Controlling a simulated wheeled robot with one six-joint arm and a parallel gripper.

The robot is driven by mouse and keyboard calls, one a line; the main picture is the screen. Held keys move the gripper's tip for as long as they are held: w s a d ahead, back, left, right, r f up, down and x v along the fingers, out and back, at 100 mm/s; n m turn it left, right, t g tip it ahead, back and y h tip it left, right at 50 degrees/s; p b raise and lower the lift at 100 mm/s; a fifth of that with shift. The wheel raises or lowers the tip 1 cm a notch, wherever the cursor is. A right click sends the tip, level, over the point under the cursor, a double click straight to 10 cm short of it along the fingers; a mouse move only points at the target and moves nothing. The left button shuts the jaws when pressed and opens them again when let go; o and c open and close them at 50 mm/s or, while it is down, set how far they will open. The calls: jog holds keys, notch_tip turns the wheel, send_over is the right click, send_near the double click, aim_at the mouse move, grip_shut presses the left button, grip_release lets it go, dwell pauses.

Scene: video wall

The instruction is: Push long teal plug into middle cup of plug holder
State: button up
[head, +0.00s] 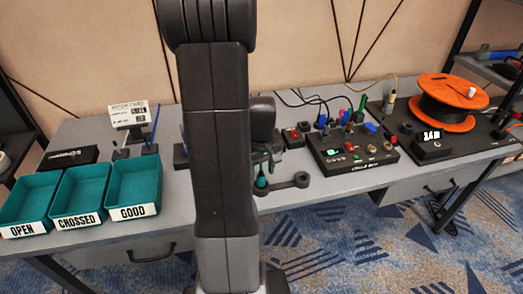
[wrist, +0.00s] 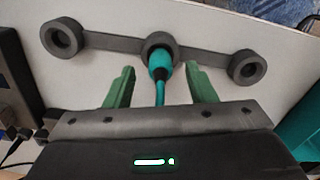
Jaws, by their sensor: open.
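The long teal plug (wrist: 160,66) stands at the middle cup (wrist: 159,43) of the dark grey plug holder (wrist: 110,43) in the wrist view. Its nose is hidden by the cup, so I cannot tell how deep it sits. Its cable runs back toward my gripper (wrist: 160,88). The green fingers are open on either side of the plug and cable, with gaps on both sides. The two outer cups of the holder look empty. In the head view, the teal plug (head: 261,186) and the right end of the holder (head: 301,180) show beside my arm, which hides the rest.
Teal trays marked OPEN (head: 27,203), CROSSED (head: 80,193) and GOOD (head: 134,184) stand at the left. A black tester box (head: 352,153) with plugs stands right of the holder, and an orange cable reel (head: 440,101) farther right. The table front edge is near the holder.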

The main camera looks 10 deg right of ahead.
notch_tip(320, 180, up, 11)
jog(key=shift+p, duration=0.35)
jog(key=shift+f, duration=0.2)
notch_tip(320, 180, down, 14)
jog(key=shift+r+b, duration=0.1)
jog(key=shift+b, duration=0.5)
jog(key=shift+r, duration=0.3)
